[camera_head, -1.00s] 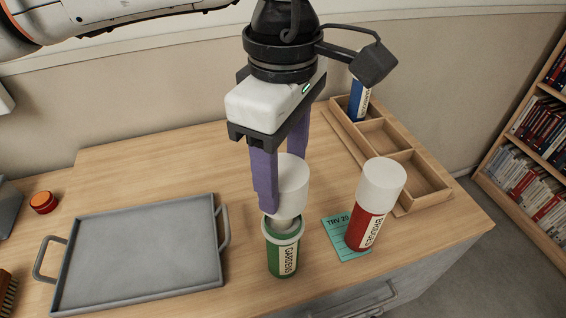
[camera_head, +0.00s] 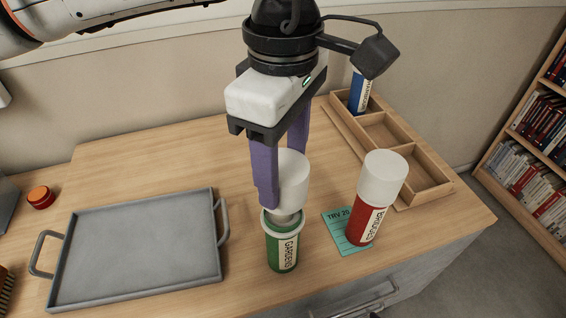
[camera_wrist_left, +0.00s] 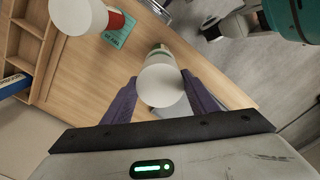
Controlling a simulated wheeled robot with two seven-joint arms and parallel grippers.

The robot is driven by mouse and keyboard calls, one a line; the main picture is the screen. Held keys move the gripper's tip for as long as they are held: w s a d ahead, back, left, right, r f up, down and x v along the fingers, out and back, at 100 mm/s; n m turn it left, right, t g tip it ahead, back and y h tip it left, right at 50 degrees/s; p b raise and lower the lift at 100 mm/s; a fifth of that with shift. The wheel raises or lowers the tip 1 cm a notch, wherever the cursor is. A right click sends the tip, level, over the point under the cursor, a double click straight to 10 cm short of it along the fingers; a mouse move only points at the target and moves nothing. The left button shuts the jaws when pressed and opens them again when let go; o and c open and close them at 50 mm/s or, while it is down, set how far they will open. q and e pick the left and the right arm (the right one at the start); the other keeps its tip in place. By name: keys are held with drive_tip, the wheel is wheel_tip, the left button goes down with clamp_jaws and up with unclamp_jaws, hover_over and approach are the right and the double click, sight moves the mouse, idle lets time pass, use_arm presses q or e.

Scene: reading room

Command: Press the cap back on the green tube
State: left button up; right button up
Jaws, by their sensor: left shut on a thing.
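The green tube (camera_head: 281,250), labelled GARDENS, stands upright on the table with a pale collar at its top. My left gripper (camera_head: 278,188) points down and is shut on the white cap (camera_head: 291,180), directly above the tube. The cap's narrower lower part meets the tube's mouth; the wide part of the cap sits above the collar. I cannot tell how deep it is seated. In the left wrist view the cap (camera_wrist_left: 160,86) is between the purple fingers, with the green tube (camera_wrist_left: 159,50) mostly hidden behind it. My right gripper is in neither view.
A red tube (camera_head: 367,222) with a white cap stands on a teal card (camera_head: 338,230) close on the right. A wooden compartment tray (camera_head: 424,180) holds a blue tube (camera_head: 359,94) behind. A grey tray (camera_head: 140,255) lies left, with a red-orange round object (camera_head: 41,197) beyond it.

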use_arm(q)
drive_tip(key=shift+f, duration=0.1)
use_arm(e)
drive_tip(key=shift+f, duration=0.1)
use_arm(q)
drive_tip(key=shift+f+b, duration=1.55)
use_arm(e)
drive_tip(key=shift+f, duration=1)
use_arm(q)
drive_tip(key=shift+f+b, duration=1.2)
drive_tip(key=shift+b, duration=0.1)
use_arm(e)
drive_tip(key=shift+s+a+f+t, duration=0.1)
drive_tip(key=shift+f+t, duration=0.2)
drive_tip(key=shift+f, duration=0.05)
use_arm(q)
drive_tip(key=o, duration=1.1)
drive_tip(key=shift+o, duration=0.4)
drive_tip(key=shift+o, duration=1.1)
drive_tip(key=shift+r, duration=0.1)
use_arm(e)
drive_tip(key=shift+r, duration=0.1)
